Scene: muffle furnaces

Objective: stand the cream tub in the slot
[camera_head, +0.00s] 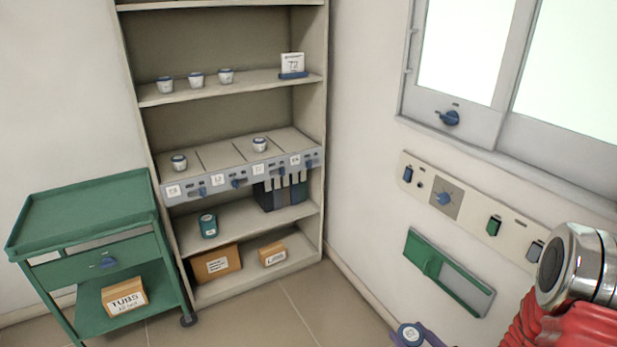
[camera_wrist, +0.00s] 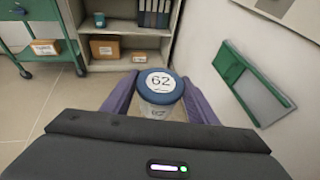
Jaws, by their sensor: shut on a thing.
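The cream tub (camera_wrist: 158,88) is a small pale jar with a blue lid marked 62. My gripper (camera_wrist: 160,92) is shut on it, with one purple finger at each side and the lid uppermost. In the head view the tub (camera_head: 410,334) shows at the bottom edge, low and well in front of the shelves. The slots are bays on a divided shelf (camera_head: 222,154) with a numbered grey front strip. Small tubs stand in the leftmost bay (camera_head: 179,162) and the third bay (camera_head: 260,145). The second and fourth bays look empty. The bay numbers are too small to read surely.
Above, a shelf holds three tubs (camera_head: 196,79) and a number card (camera_head: 292,64). Below are dark files (camera_head: 281,190), a teal jar (camera_head: 208,225) and boxes (camera_head: 217,263). A green trolley (camera_head: 85,215) stands left. A wall panel (camera_head: 449,272) is right. Floor before the shelves is clear.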

